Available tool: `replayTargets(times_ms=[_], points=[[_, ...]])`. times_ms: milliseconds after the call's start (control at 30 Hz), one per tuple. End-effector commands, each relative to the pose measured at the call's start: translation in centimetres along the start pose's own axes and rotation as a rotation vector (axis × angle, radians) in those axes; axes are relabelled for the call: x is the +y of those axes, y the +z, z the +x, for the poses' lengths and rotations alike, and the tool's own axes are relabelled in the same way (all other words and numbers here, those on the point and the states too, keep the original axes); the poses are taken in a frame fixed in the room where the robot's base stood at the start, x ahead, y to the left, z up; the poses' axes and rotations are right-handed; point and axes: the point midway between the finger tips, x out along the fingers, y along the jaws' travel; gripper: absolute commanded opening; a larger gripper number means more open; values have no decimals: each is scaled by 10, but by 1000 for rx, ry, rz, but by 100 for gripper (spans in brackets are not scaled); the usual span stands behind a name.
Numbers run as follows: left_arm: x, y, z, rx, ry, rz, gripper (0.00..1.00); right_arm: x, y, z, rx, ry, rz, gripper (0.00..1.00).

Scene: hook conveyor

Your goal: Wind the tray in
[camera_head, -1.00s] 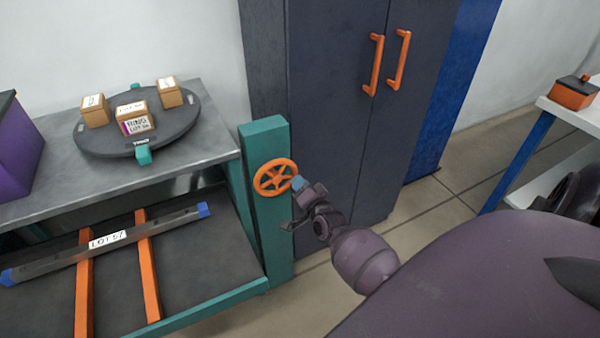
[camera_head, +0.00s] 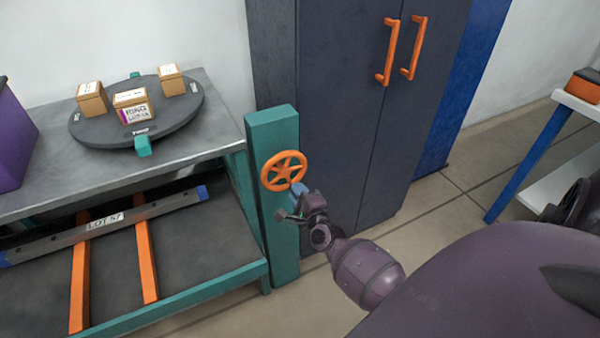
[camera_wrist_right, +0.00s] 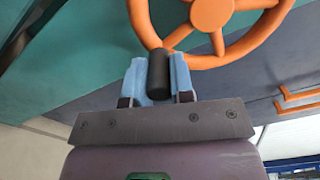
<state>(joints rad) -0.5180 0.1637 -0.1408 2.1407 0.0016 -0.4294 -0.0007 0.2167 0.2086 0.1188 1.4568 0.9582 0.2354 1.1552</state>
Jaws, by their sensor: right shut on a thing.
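An orange handwheel (camera_head: 284,171) sits on the teal post (camera_head: 273,225) at the right end of the bench, and it also shows in the right wrist view (camera_wrist_right: 213,15). My right gripper (camera_head: 297,190) is shut on the wheel's black handle (camera_wrist_right: 158,72), at the wheel's lower right in the head view. Its blue fingers sit either side of the handle. Under the benchtop, a grey bar labelled LOT 57 (camera_head: 160,209) with blue ends crosses two orange strips (camera_head: 147,262). This appears to be the tray; its back is hidden under the bench. My left gripper is not in view.
A dark round turntable (camera_head: 185,125) with several boxes stands on the grey benchtop (camera_head: 40,195), beside a purple box (camera_head: 12,140). A dark cabinet (camera_head: 345,130) with orange handles stands close behind the wheel. A white-topped table (camera_head: 585,105) is at right.

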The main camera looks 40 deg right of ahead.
Motion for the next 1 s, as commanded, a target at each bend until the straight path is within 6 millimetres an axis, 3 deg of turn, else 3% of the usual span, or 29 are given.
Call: replayTargets(times_ms=[200, 500, 1000], points=[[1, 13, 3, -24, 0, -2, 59, 11, 10, -1, 2, 5, 201, 0], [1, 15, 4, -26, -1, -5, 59, 14, 23, -1, 2, 4, 426, 0], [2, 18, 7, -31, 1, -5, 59, 14, 33, -1, 0, 3, 571, 0]])
